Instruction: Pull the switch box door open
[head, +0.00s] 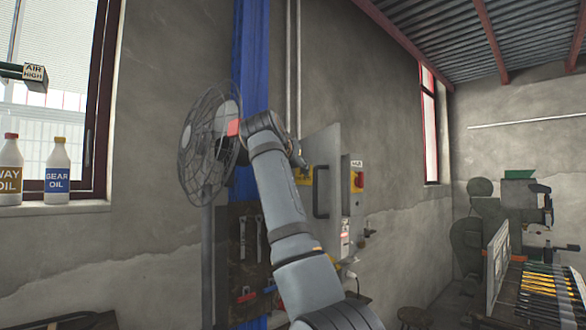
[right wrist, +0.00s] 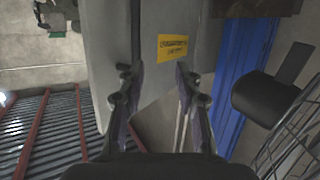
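The grey switch box (head: 352,215) is on the wall right of my right arm. Its grey door (head: 325,150) has a black bar handle (head: 321,192) and appears swung out from the box; the exact angle cannot be told. In the right wrist view the door (right wrist: 108,60) fills the middle, with a yellow label (right wrist: 172,47) and a dark bar that looks like the handle (right wrist: 135,30). My right gripper (head: 300,158) is at the door's left edge; its fingers (right wrist: 158,80) are apart with nothing seen between them. Contact cannot be told. My left gripper is not in view.
A wire-cage fan (head: 200,150) and blue column (head: 250,60) stand left of the box, close to my right arm. A tool board (head: 245,220) hangs below. A red and yellow switch (head: 357,181) shows beside the door. A bench with tools (head: 545,300) stands at right.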

